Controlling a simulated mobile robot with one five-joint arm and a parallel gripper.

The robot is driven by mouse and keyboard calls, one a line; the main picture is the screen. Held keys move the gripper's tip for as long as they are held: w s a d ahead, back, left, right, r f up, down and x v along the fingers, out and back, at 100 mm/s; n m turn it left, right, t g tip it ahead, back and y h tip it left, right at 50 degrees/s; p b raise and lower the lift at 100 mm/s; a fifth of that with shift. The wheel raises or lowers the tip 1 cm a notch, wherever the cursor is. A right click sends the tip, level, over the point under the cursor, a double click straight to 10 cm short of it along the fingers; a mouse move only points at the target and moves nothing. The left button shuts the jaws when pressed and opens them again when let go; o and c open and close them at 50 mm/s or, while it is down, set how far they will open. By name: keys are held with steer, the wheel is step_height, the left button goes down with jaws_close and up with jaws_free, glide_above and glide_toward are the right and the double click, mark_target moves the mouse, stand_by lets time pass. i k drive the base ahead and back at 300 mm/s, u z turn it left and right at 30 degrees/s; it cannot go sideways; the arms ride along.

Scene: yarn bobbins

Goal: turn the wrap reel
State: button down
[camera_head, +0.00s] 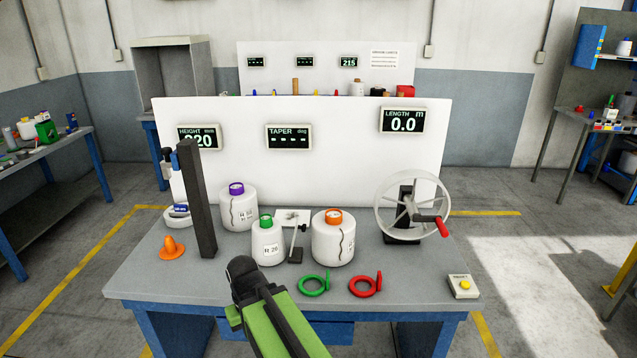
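The wrap reel (379,205) is a pale spoked wheel on a black stand (402,239) at the right back of the workbench. Its red crank handle (443,226) sticks out at the wheel's lower right. The length display (404,121) on the white panel above it reads 0.0 m. My green and black arm rises from the bottom middle, over the bench's front edge and left of the reel, apart from it. My gripper's fingers cannot be made out.
White bobbins with a purple (236,189), green (265,221) and orange (334,216) top stand mid-bench. Green (312,291) and red (364,292) rings lie in front. A yellow-button box (463,286) sits at right front.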

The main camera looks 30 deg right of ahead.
mark_target(415, 215)
steer(key=z, duration=1.55)
steer(key=k, duration=0.9)
steer(key=i, duration=0.9)
steer(key=z, duration=0.05)
